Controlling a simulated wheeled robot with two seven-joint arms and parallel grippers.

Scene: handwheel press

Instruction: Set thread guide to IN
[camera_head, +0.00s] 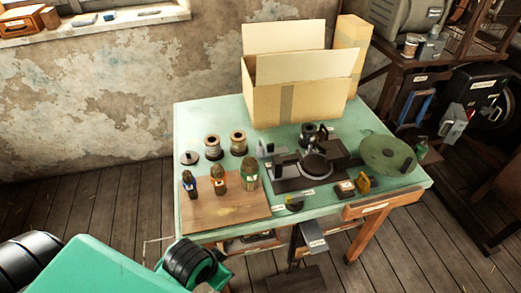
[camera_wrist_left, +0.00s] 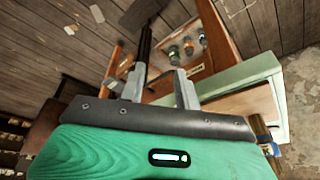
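A dark machine (camera_head: 296,184) with a round wheel-like part (camera_head: 317,166) sits in the middle of the green-topped table (camera_head: 190,118). A small grey block (camera_head: 266,148) stands at its left end. I cannot make out which part is the thread guide, nor its setting. My left gripper (camera_wrist_left: 160,88) shows in the left wrist view with its two grey fingers apart and nothing between them. It is away from the machine. My right gripper is in neither view.
An open cardboard box (camera_head: 270,104) stands at the table's back. A green disc (camera_head: 390,155) lies at the right.

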